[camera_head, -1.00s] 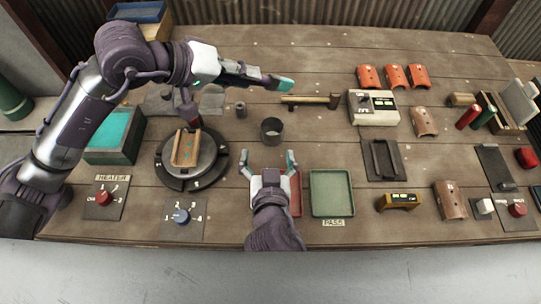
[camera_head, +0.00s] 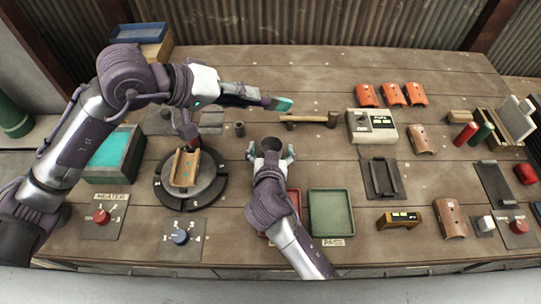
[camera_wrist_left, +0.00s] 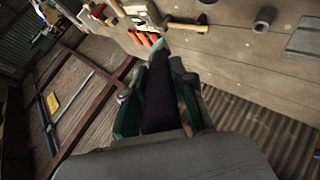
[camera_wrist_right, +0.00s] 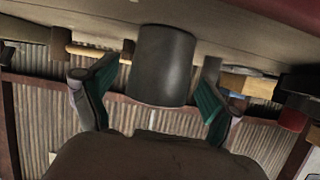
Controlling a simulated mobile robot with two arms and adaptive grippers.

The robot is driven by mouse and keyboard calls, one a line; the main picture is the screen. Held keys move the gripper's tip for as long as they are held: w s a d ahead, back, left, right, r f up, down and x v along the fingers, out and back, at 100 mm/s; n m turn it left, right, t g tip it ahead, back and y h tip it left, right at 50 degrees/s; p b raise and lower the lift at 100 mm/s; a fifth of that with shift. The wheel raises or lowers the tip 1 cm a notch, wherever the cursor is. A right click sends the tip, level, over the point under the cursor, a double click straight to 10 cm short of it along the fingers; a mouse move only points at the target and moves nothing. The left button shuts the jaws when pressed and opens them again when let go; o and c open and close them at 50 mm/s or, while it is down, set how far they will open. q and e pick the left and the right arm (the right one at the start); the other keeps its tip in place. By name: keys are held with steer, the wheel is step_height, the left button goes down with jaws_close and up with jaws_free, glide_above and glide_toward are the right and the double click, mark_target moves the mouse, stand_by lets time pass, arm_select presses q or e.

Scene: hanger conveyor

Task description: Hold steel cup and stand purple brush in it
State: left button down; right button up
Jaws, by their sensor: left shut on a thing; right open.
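The dark steel cup (camera_head: 271,143) stands upright on the table, just ahead of my right gripper (camera_head: 271,153). In the right wrist view the cup (camera_wrist_right: 165,65) is between the open fingers, with a gap visible on both sides. My left gripper (camera_head: 268,101) is raised over the back of the table, left of and behind the cup. In the left wrist view it is shut on the dark purple brush (camera_wrist_left: 160,95), which lies lengthwise between the fingers.
A hammer (camera_head: 310,119) lies behind the cup to the right. A round dark turntable (camera_head: 205,190) with a tan block (camera_head: 184,168) is to the left. A green tray (camera_head: 331,216) and a partly hidden red tray (camera_head: 293,200) are in front. A small grey cylinder (camera_head: 239,129) stands left of the cup.

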mark_target(270, 99)
steer(key=shift+w, duration=0.2)
steer(key=c, duration=1.3)
arm_select(q)
steer(key=d+g+y, duration=0.1)
steer(key=w+d+g+y, duration=0.1)
steer(key=d+y, duration=0.1)
steer(key=d+f+y, duration=0.1)
steer(key=shift+w+d+m+g, duration=0.2)
steer(key=shift+w+m+g, duration=0.05)
steer(key=shift+m+g, duration=0.15)
steer(key=shift+w+d+r+g+y, duration=0.15)
steer(key=shift+g+y, duration=0.15)
steer(key=shift+y, duration=0.5)
arm_select(e)
steer(key=shift+f, duration=0.1)
arm_select(q)
steer(key=shift+w+r+g+y, duration=0.1)
steer(key=shift+r+g+y, duration=0.05)
steer(key=shift+g+y, duration=0.2)
steer(key=shift+w+a+r+n+g+y, duration=0.1)
steer(key=shift+a+r+n+g+y, duration=0.15)
steer(key=shift+a+r+n+y, duration=0.35)
step_height(270, 99, down, 10)
steer(key=shift+d, duration=0.2)
arm_select(e)
steer(key=shift+s, duration=0.1)
